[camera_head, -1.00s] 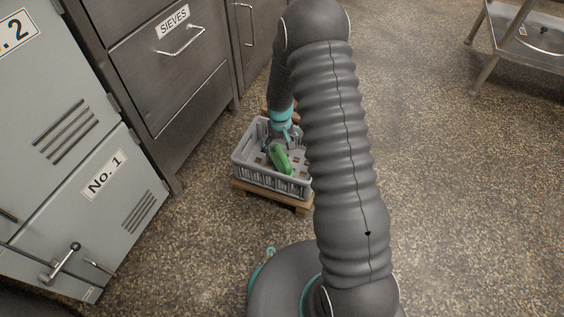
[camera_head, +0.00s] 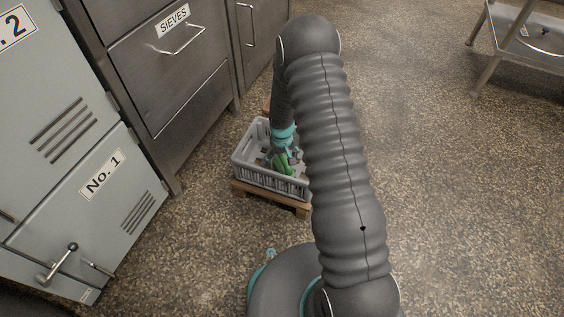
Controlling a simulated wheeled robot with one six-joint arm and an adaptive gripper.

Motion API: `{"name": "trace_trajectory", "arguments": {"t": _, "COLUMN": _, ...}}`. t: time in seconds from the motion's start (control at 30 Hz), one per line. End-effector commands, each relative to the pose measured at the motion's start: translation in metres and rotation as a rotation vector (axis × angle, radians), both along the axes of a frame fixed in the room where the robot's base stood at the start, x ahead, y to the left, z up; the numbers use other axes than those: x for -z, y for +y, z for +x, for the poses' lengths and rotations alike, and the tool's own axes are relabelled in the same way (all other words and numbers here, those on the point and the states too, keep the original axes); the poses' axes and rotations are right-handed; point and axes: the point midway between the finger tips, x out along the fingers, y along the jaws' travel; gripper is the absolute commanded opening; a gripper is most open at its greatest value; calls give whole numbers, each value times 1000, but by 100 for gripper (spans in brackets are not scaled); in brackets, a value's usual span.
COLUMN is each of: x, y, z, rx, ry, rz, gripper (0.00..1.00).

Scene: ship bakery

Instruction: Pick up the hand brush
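The gripper covers part of the brush, and my arm hides the crate's right side. The fingers are too small and overlapped to tell whether they are closed on the brush or touching it.
The crate stands on a low wooden pallet (camera_head: 250,190). Steel drawers marked SIEVES (camera_head: 170,60) and a grey No. 1 locker (camera_head: 95,210) stand at left. A metal table (camera_head: 520,50) is at the upper right. The floor between is clear.

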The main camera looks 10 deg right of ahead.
Motion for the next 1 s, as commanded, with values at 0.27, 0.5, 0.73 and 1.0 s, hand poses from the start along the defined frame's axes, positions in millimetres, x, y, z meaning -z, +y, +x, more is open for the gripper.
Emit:
{"name": "trace_trajectory", "arguments": {"t": 0.27, "x": 0, "y": 0, "z": 0, "rx": 0, "ry": 0, "rz": 0, "gripper": 22}}
{"name": "trace_trajectory", "arguments": {"t": 0.5, "x": -2, "y": 0, "z": 0, "rx": 0, "ry": 0, "rz": 0, "gripper": 15}}
{"name": "trace_trajectory", "arguments": {"t": 0.73, "x": -32, "y": 0, "z": 1, "rx": 0, "ry": -4, "rz": 0, "gripper": 15}}
{"name": "trace_trajectory", "arguments": {"t": 1.0, "x": -81, "y": 0, "z": 1, "rx": 0, "ry": -3, "rz": 0, "gripper": 15}}
